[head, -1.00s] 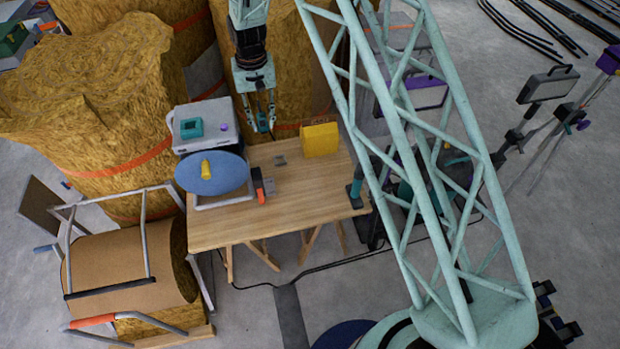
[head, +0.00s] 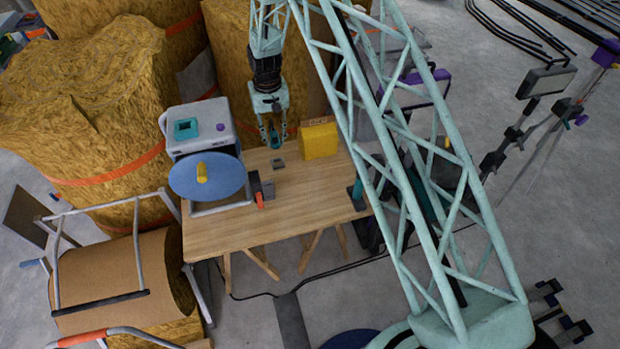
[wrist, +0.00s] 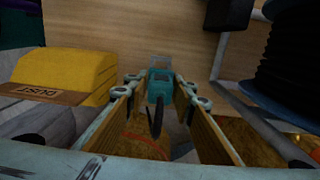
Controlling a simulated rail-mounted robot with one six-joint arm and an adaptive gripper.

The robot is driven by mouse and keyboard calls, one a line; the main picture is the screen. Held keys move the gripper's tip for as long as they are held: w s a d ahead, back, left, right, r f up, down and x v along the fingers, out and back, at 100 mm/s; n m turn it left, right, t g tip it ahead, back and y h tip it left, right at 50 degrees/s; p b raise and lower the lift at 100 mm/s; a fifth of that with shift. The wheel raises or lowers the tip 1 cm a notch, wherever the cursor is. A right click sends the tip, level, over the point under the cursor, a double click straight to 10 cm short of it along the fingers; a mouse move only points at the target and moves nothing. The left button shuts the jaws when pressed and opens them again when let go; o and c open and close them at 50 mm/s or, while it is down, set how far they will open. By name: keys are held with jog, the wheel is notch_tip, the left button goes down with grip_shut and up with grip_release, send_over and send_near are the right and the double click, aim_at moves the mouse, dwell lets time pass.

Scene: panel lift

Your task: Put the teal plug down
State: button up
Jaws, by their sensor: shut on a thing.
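My gripper (head: 273,138) hangs at the back edge of the wooden table, pointing down. It is shut on the teal plug (wrist: 160,84), which sits between the fingertips in the wrist view with a dark cable or stem toward the camera. In the head view the plug (head: 273,134) is small between the similarly coloured fingers.
The wooden table (head: 300,205) has free room at its front and right. A yellow box (head: 320,140) stands right of the gripper. A blue disc (head: 207,176) on a frame and a grey case (head: 200,128) stand left. Large straw-coloured bales (head: 95,120) rise behind.

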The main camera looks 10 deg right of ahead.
jog(key=shift+f+b, duration=0.55)
jog(key=shift+f, duration=2.6)
jog(key=shift+f+b, duration=0.3)
jog(key=shift+f, duration=1.55)
jog(key=shift+f, duration=0.15)
jog(key=o, duration=1.1)
jog(key=shift+c, duration=0.2)
jog(key=shift+r+p, duration=0.85)
jog(key=shift+r, duration=5.3)
